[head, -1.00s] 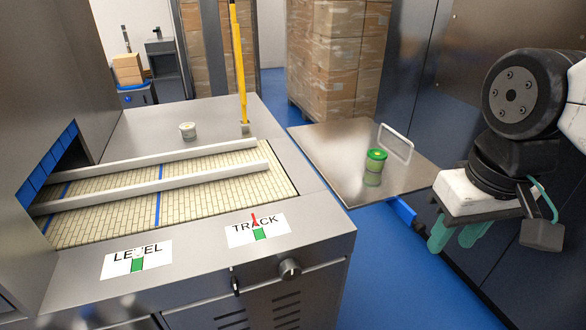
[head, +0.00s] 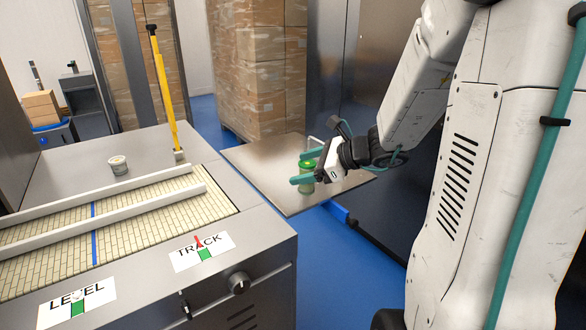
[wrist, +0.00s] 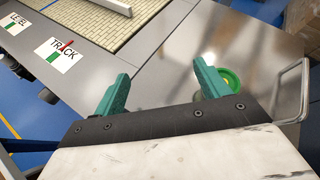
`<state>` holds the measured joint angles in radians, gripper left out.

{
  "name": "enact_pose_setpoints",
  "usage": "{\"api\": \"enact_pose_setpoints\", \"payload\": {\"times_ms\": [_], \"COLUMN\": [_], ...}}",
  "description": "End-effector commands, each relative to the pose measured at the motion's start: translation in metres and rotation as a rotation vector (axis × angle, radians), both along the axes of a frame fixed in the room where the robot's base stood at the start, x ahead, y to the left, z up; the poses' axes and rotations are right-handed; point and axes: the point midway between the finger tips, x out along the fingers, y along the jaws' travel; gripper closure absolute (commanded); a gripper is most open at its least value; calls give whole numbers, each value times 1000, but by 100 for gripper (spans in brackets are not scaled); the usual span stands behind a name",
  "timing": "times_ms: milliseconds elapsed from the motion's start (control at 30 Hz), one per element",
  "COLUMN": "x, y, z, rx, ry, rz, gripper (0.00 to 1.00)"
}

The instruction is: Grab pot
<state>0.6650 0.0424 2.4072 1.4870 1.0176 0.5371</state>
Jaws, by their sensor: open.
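A green-lidded pot (head: 306,187) stands upright on a flat metal plate (head: 262,160) beside the machine. My gripper (head: 297,167) is open and empty at this pot, its teal fingers partly covering it. In the wrist view the pot's green rim (wrist: 232,80) shows just right of the right finger, partly hidden by it. The pot is outside the gap between my fingers (wrist: 162,70), and contact cannot be told. A second, pale pot (head: 118,165) stands on the machine top behind the belt rails.
The plate has an upright metal handle (wrist: 293,92) at its right edge. The machine (head: 250,225) with its tiled belt and rails lies left. A yellow post (head: 163,95) and stacked boxes (head: 258,70) stand behind.

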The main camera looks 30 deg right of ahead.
Motion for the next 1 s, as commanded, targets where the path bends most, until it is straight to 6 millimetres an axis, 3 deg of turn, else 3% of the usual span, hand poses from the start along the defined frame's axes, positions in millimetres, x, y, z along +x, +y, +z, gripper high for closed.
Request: {"api": "enact_pose_setpoints", "payload": {"times_ms": [33, 100, 267, 800, 1000], "x": [7, 13, 19, 81, 88], "y": [-28, -56, -87, -71, -69], "z": [-11, -20, -32, -55, -58], "rx": [73, 152, 245, 253, 252], "ry": [18, 30, 40, 40, 39], "rz": [-114, -238, -378, -389, -391], "gripper": [25, 25, 25, 25, 25]}}
